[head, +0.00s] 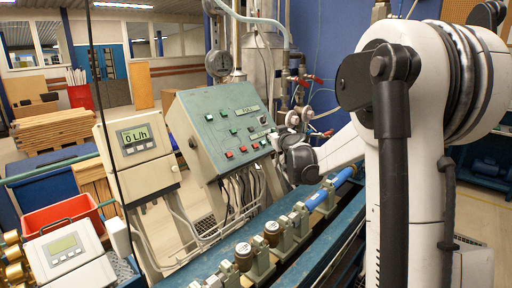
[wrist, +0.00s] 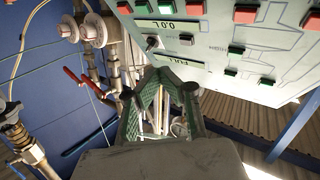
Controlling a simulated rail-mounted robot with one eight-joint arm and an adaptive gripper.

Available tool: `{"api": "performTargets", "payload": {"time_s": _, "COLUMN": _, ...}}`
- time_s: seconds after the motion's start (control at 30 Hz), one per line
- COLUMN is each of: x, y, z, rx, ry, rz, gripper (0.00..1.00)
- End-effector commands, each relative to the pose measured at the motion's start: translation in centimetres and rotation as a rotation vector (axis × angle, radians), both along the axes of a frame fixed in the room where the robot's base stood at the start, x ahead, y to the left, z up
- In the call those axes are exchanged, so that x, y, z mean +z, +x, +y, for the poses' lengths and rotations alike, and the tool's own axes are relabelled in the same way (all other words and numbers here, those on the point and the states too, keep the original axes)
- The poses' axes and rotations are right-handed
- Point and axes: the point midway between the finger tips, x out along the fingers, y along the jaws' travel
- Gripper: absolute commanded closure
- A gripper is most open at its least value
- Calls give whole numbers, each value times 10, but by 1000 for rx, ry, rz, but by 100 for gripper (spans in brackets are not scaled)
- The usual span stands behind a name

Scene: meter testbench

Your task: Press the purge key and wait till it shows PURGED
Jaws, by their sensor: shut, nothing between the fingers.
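The sloped grey-green control panel (head: 205,128) stands at the middle of the head view, with red and green keys and small displays. It fills the upper right of the wrist view (wrist: 220,65), upside down, with displays reading "0.0L" (wrist: 180,24) and "FULL" (wrist: 178,57). I cannot tell which key is the purge key; the small labels are unreadable. No display reads PURGED. My gripper (head: 278,141) is at the panel's right edge, partly hidden by my arm. In the wrist view my gripper (wrist: 168,78) is shut and empty, its tips near the "FULL" display; contact cannot be told.
A meter box (head: 138,140) reading "0 L/h" stands left of the panel. Pipes and red-handled valves (head: 305,80) stand behind my gripper. A blue pipe (head: 325,193) and brass fittings line the bench below. A red crate (head: 62,215) is at left.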

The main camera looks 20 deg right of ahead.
Motion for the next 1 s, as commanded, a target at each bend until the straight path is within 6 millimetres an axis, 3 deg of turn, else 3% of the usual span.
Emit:
{"api": "performTargets", "payload": {"time_s": 0.53, "x": -46, "y": 45, "z": 19, "rx": 0, "ry": -1, "rz": 0, "gripper": 100}}
{"api": "performTargets", "payload": {"time_s": 1.0, "x": -54, "y": 55, "z": 23, "rx": 0, "ry": -1, "rz": 0, "gripper": 100}}
